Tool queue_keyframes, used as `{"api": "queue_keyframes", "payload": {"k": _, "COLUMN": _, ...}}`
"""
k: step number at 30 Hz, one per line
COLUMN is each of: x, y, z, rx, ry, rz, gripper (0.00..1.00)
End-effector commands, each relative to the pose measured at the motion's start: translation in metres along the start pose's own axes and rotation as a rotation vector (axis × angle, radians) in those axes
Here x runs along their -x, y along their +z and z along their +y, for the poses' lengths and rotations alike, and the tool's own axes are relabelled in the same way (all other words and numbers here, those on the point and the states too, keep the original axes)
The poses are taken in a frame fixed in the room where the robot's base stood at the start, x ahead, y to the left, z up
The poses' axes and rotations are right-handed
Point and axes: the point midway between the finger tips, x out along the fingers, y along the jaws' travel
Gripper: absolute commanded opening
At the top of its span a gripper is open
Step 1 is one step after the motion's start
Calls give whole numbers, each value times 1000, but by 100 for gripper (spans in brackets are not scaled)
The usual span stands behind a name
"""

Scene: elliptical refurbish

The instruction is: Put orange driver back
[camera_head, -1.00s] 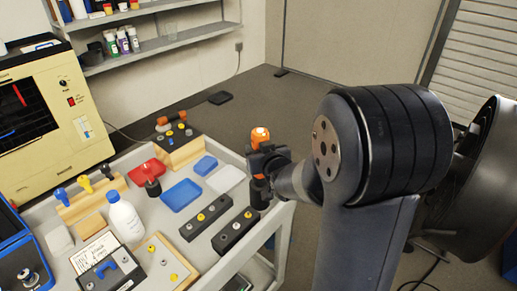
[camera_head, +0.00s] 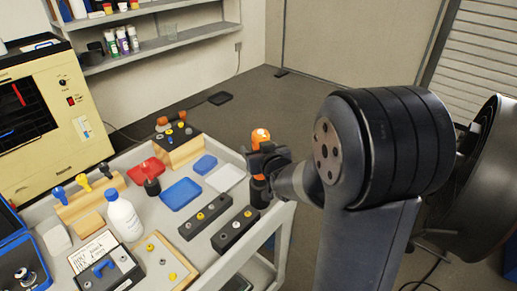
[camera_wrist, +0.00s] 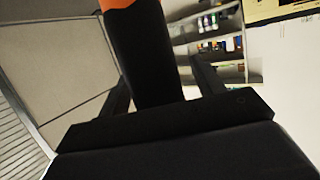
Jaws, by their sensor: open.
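The orange driver (camera_head: 261,137) stands upright near the right edge of the cart, its orange top showing above my gripper (camera_head: 262,158). In the wrist view its dark shaft (camera_wrist: 145,55) runs between my two fingers, with a bit of orange at the top. My gripper (camera_wrist: 165,85) is open around the driver, with a gap on the right finger's side. Below the gripper, a black cylindrical piece (camera_head: 260,191) sits on the cart corner. I cannot tell whether it is a holder or the driver's lower part, as the gripper hides the join.
Close by on the cart (camera_head: 282,215) are a white tray (camera_head: 226,178), a blue tray (camera_head: 180,194) and two dark blocks with knobs (camera_head: 235,230). A white bottle (camera_head: 124,218) stands farther left. Floor lies open beyond the cart.

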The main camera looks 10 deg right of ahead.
Motion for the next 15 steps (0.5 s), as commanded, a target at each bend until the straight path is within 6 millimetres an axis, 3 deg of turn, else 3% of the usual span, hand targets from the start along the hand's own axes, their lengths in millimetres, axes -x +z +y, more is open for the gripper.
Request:
{"api": "queue_keyframes", "payload": {"k": 8, "x": 11, "y": 1, "z": 0, "rx": 0, "ry": 1, "rz": -2, "gripper": 64}}
{"api": "queue_keyframes", "payload": {"k": 15, "x": 48, "y": 0, "z": 0, "rx": 0, "ry": 1, "rz": 1, "gripper": 64}}
